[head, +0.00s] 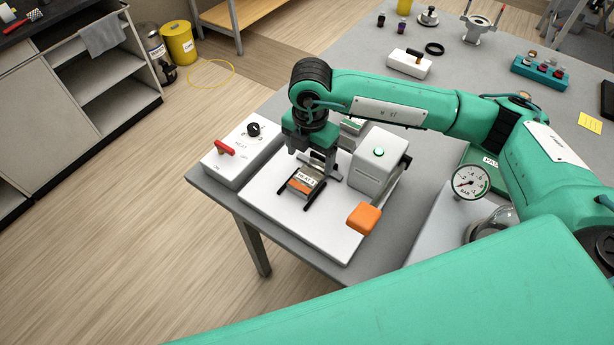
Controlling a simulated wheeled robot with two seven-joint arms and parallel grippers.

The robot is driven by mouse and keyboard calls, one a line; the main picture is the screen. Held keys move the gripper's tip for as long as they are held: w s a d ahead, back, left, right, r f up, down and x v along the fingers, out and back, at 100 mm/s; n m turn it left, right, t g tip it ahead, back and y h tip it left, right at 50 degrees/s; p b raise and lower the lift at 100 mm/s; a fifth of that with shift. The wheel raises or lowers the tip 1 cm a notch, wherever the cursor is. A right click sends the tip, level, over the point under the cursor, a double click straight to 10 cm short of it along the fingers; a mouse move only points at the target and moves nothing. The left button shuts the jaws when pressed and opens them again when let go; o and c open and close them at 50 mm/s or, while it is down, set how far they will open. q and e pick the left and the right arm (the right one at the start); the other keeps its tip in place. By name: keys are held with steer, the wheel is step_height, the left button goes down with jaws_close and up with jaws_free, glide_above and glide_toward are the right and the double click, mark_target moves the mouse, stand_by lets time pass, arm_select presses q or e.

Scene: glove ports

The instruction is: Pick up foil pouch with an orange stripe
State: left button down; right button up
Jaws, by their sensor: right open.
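The foil pouch with an orange stripe (302,184) lies at the white base plate (268,204) of a sealer-like device, with a pale printed label and an orange band showing. My right gripper (294,200) points down over it. Its two dark fingers are open, one on each side of the pouch. I cannot tell whether they touch it. The gripper body hides the pouch's far part. My left gripper is not in view.
A white switch box with a red lever (225,147) stands left of the plate. A white block with a green button (379,152) and an orange-ended lever (364,218) are on the right. A pressure gauge (469,182) stands farther right. The table's front-left edge is close.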

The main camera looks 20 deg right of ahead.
mark_target(310, 174)
steer(key=shift+s+f+p, duration=0.15)
steer(key=shift+f+p, duration=0.35)
steer(key=shift+p, duration=0.05)
step_height(310, 174, down, 4)
steer(key=shift+s+r+p, duration=0.1)
steer(key=shift+r+p, duration=0.15)
steer(key=shift+p, duration=0.5)
steer(key=shift+f, duration=0.4)
steer(key=shift+c, duration=0.4)
steer(key=c, duration=1)
